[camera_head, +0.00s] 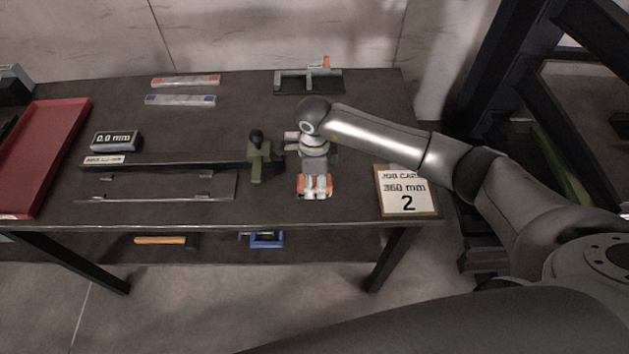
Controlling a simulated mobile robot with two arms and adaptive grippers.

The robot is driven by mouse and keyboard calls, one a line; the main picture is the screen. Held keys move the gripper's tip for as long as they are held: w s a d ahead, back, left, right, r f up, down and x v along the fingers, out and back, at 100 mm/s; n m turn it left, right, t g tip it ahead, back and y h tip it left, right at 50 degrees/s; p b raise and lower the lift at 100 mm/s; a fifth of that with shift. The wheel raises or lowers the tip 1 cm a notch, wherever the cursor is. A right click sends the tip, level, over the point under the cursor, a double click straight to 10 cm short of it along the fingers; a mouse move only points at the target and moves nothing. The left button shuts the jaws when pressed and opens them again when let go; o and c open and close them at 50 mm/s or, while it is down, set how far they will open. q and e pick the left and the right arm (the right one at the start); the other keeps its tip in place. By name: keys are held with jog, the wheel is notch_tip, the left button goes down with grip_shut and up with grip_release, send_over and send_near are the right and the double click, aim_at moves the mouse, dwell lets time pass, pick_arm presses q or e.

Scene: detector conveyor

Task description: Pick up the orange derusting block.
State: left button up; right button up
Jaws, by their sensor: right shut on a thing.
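The orange derusting block (301,185) is at the front middle of the dark table, left of the job card. My right gripper (315,192) points down over it, with its pale fingers across the block. The gripper is shut on the block, and the fingers hide its middle. I cannot tell whether the block touches the table or is slightly raised. My left gripper is not in view.
A job card reading 360 mm (407,192) lies right of the block. A red tray (45,150) is at the far left. Two labelled bars (185,81) lie at the back.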

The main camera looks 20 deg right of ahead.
jog(key=shift+w+r, duration=0.1)
jog(key=shift+r, duration=0.45)
jog(key=s+d+r+b, duration=0.1)
jog(key=s+r+b, duration=0.4)
jog(key=s+r, duration=0.6)
jog(key=s, duration=0.3)
jog(key=shift+r, duration=0.4)
